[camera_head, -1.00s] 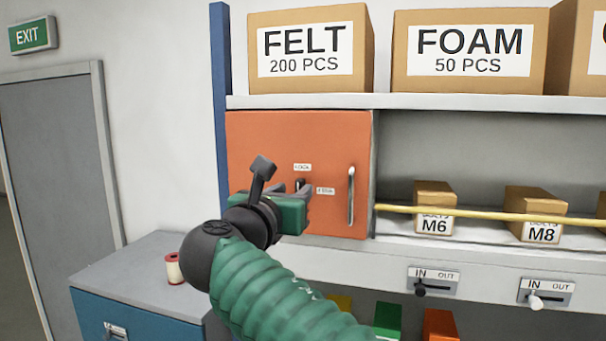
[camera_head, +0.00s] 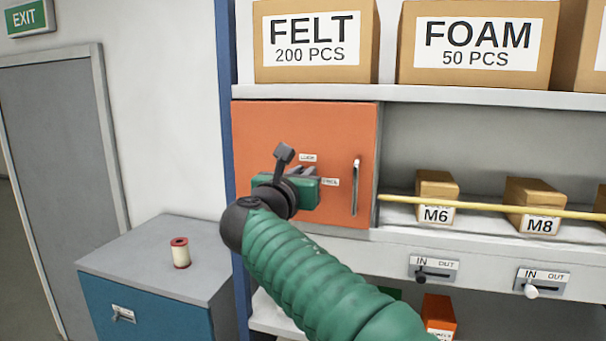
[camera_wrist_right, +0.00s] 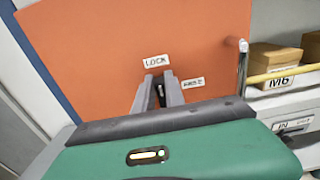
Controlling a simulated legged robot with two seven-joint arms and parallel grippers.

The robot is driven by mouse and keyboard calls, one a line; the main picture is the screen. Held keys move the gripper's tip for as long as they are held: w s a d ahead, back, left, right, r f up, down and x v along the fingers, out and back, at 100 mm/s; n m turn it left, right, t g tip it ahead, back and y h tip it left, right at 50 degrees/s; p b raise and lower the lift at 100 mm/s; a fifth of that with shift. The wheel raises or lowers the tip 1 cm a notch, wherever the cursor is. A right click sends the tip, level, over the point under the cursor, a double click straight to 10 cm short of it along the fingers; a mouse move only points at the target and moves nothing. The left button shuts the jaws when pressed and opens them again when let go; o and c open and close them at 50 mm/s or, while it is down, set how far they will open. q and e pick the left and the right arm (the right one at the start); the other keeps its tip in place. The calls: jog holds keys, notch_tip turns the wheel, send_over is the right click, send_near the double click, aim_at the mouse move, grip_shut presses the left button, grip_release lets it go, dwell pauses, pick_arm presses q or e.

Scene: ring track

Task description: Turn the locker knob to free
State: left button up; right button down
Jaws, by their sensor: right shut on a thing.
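The orange locker (camera_head: 270,130) stands on the shelf with its door shut. Its small dark knob (camera_wrist_right: 161,92) sits between the LOCK label (camera_wrist_right: 156,61) above and the FREE label (camera_wrist_right: 193,83) to the right. My right gripper (camera_wrist_right: 159,82) is shut on the knob, with a grey finger on either side of it. In the head view my right gripper (camera_head: 303,171) is in front of the locker door and hides most of the knob. Which label the knob points to cannot be told. My left gripper is not in view.
A vertical metal handle (camera_head: 356,186) is right of the knob. A yellow rod (camera_head: 490,207) crosses the open shelf at right, before the M6 (camera_head: 436,190) and M8 (camera_head: 533,198) boxes. A spool (camera_head: 180,252) stands on the blue cabinet (camera_head: 150,310).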

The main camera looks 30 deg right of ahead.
jog(key=shift+a, duration=0.15)
jog(key=m+b, duration=0.4)
jog(key=shift+s+d+f, duration=0.2)
jog(key=shift+s+d, duration=0.1)
jog(key=shift+d, duration=0.05)
jog(key=shift+s+d+f+m+b, duration=0.1)
jog(key=shift+s+f+m+b, duration=0.2)
jog(key=shift+m+b, duration=1.65)
jog(key=shift+s+d+f+m+b, duration=0.15)
jog(key=shift+f+m+b, duration=0.25)
jog(key=shift+m+b, duration=1.5)
jog(key=shift+s+d+f+m+b, duration=0.1)
jog(key=shift+s+f+m+b, duration=0.45)
jog(key=shift+m, duration=2.5)
jog(key=shift+w+a+r, duration=0.1)
jog(key=shift+w+r, duration=0.05)
jog(key=shift+w, duration=0.2)
